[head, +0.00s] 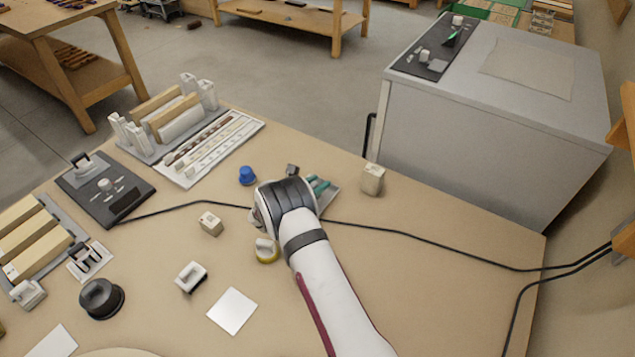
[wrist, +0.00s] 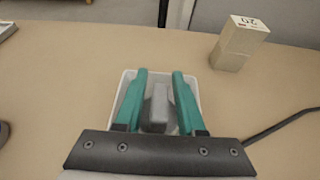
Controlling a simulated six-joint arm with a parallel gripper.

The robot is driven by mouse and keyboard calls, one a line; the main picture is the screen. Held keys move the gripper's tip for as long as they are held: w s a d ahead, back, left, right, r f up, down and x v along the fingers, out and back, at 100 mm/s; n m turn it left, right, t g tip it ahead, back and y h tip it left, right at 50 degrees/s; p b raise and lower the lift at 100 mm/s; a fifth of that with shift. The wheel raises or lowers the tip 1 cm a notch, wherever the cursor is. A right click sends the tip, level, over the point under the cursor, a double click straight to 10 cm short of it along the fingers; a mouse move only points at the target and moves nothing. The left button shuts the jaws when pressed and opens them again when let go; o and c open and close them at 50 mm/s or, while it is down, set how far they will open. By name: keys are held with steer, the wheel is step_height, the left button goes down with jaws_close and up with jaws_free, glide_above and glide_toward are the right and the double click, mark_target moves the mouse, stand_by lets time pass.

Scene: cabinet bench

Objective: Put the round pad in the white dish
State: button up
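A white dish (wrist: 130,77) lies under my gripper in the wrist view. Its rim also shows beside my gripper in the head view (head: 327,199). My gripper (wrist: 160,74) has two teal fingers pointing down over the dish. A grey upright grip piece (wrist: 159,103) stands between the fingers, within the dish's outline. A narrow gap shows between it and the fingers, so the gripper looks open. Whether this piece belongs to the round pad I cannot tell; its base is hidden.
A pale block marked 20 (wrist: 239,44) stands beyond the dish to the right. A dark cable (head: 430,240) crosses the bench.

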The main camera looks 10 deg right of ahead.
steer(key=shift+o, duration=0.4)
steer(key=shift+r, duration=0.15)
steer(key=v, duration=1.2)
